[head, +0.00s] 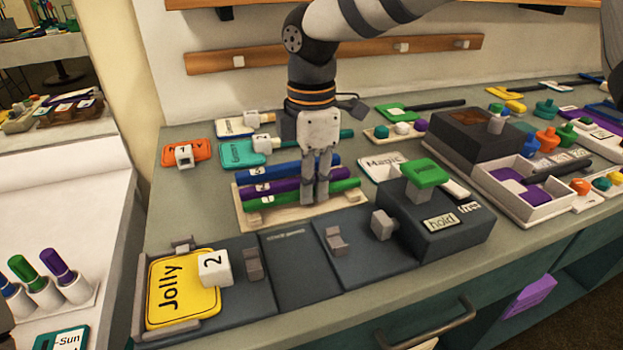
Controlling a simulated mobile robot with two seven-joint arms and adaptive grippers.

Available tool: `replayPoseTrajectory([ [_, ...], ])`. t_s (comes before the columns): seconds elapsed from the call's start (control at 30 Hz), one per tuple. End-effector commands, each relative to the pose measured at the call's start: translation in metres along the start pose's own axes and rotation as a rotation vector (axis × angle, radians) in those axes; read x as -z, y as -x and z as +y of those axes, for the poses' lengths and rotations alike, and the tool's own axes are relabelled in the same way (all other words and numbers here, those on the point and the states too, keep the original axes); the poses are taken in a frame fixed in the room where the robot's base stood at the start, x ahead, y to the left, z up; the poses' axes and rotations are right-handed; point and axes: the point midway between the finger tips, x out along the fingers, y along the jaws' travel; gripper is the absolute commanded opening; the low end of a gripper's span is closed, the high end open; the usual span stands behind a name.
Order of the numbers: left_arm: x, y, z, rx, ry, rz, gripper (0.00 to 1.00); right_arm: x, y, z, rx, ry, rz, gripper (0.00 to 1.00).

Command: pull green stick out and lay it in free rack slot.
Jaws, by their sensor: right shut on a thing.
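The green stick (282,198) lies along the front of a pale wooden rack (262,223), its middle hidden behind fingers. My right gripper (315,198) comes down from above and is shut on the green stick at the rack. Whether the stick fully rests in its slot I cannot tell. Behind it in the rack lie a purple stick (281,186) and a blue stick (277,172), partly covered by the fingers. My left gripper is not in view.
A dark box (440,232) with a green-topped handle (426,172) stands right of the rack. In front lie dark panels and a yellow "Jolly" plate (172,295). Signs and small blocks crowd the back. Upright sticks stand on the white table (85,175) at left.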

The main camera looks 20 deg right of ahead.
Motion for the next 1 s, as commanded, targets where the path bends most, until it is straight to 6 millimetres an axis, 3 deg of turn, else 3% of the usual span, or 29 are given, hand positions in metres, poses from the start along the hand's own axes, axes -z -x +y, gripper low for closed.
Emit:
replayPoseTrajectory([
  [1.0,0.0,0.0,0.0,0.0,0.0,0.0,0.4,-0.0001,-0.0085,-0.0005,0.002,0.0,-0.001,0.0],
])
